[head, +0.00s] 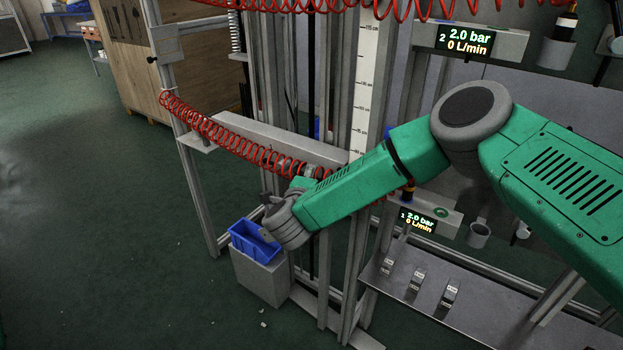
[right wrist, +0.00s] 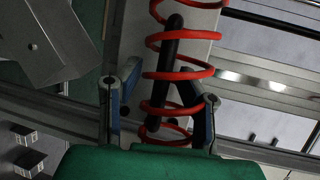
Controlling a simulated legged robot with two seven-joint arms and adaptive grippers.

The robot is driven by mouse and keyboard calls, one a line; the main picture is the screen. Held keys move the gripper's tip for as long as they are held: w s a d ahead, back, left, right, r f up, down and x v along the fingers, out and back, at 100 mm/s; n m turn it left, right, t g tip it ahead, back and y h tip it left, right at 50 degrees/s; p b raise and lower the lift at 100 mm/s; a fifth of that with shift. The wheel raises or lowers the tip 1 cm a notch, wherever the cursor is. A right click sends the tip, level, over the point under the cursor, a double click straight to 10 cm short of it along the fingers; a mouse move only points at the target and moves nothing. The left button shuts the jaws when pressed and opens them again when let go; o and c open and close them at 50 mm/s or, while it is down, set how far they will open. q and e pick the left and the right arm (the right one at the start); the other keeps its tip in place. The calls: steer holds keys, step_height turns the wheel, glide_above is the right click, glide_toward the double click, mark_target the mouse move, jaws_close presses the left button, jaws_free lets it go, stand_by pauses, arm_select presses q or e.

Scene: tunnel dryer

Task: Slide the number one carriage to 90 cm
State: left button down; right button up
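The number one carriage (head: 448,219) is a grey bar with a "1, 2.0 bar, 0 L/min" display on its right part, partly hidden by my right arm. A pale upright scale (head: 367,75) with cm marks rises behind my arm. Its lower end is covered, and the carriage's exact height cannot be read. My right gripper (right wrist: 160,105) has its two fingers apart. A black bar (right wrist: 172,45) and red coiled hose (right wrist: 180,73) show between or beyond them; I cannot tell whether they touch. In the head view the fingertips are hard to make out. My left gripper is out of view.
The red hose (head: 230,138) stretches from a left post to the carriage area. A second carriage display (head: 466,40) is higher up. A blue bin (head: 254,241) stands on a grey block below my wrist. A metal shelf (head: 480,318) is at lower right.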

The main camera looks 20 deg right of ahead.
steer(key=shift+a, duration=0.25)
jaws_close()
step_height(320, 180, up, 11)
steer(key=p, duration=0.6)
steer(key=shift+f, duration=0.4)
jaws_free()
steer(key=shift+f, duration=0.1)
steer(key=shift+s+a, duration=0.15)
steer(key=shift+s, duration=0.1)
steer(key=v, duration=1.1)
steer(key=shift+s+a, duration=0.15)
steer(key=shift+a, duration=0.05)
